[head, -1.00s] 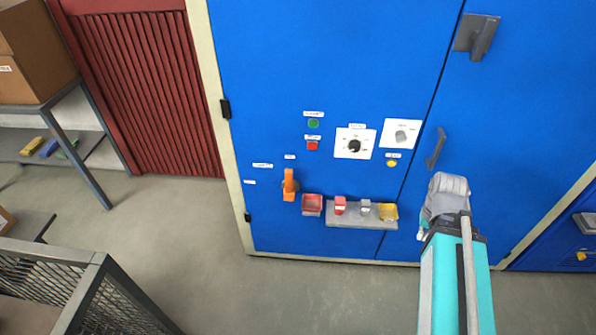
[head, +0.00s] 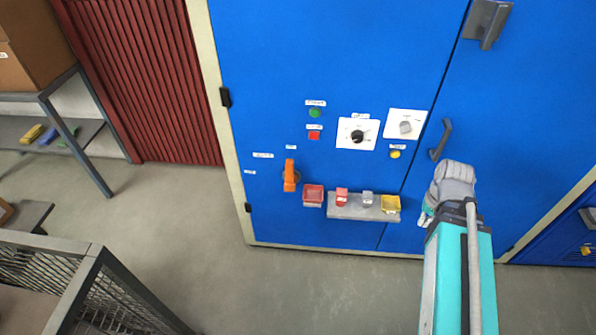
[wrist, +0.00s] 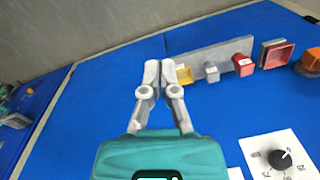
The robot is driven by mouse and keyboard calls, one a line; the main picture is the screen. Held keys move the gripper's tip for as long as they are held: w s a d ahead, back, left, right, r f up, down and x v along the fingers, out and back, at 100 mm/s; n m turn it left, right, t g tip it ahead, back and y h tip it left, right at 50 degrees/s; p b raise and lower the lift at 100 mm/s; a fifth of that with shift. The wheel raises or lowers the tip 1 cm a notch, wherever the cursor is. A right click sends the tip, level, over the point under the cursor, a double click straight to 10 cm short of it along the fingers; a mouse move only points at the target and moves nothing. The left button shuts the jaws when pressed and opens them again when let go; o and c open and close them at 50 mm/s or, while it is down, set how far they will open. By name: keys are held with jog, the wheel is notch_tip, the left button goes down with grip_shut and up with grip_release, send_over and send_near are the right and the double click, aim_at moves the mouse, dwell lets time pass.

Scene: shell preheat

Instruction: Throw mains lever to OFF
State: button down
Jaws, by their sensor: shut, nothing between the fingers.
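The orange mains lever (head: 290,175) is on the lower left of the blue cabinet door, its handle pointing up in the head view. Small labels sit above and left of it, too small to read. In the wrist view part of the lever's orange handle and dark mount (wrist: 309,62) shows at the right edge. My gripper (wrist: 162,70) is shut and empty in front of the cabinet. In the head view my gripper (head: 426,216) is right of the lever, apart from it, beyond the yellow holder, and partly hidden by my wrist.
A grey rail (head: 350,212) carries red and grey blocks and a yellow holder (head: 391,204) between lever and gripper. A red tray (head: 313,194) sits beside the lever. Above are a dial (head: 357,135), buttons and a door handle (head: 441,139). A mesh cart (head: 85,270) stands lower left.

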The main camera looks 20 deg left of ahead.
aim_at(290, 175)
jog(key=w+a+f+m+g+y+b, duration=0.1)
jog(key=w+a+f+m+y+b, duration=0.3)
jog(key=a+b, duration=0.5)
jog(key=w+a+f+m+g+y+b, duration=0.1)
jog(key=w+a+f+m+y+b, duration=0.3)
jog(key=w+a+b, duration=0.5)
jog(key=w+a+f+m+g+y+b, duration=0.1)
jog(key=w+a+f+m+y+b, duration=0.3)
jog(key=w+a+m+y+b, duration=0.2)
jog(key=shift+w+a+f+g+y+b, duration=0.15)
jog(key=shift+a+y+b, duration=0.35)
jog(key=shift+a+b, duration=0.5)
jog(key=shift+w+a+f+g+y+b, duration=0.1)
jog(key=shift+w+a+g+y+b, duration=0.3)
jog(key=shift+b, duration=0.9)
jog(key=shift+w+a+r+m+y+b, duration=0.2)
jog(key=shift+a+r+m+y+b, duration=0.2)
jog(key=shift+a+y+b, duration=0.15)
jog(key=shift+a, duration=0.15)
jog(key=x, duration=1.3)
jog(key=shift+s+a, duration=0.1)
jog(key=shift+a, duration=0.25)
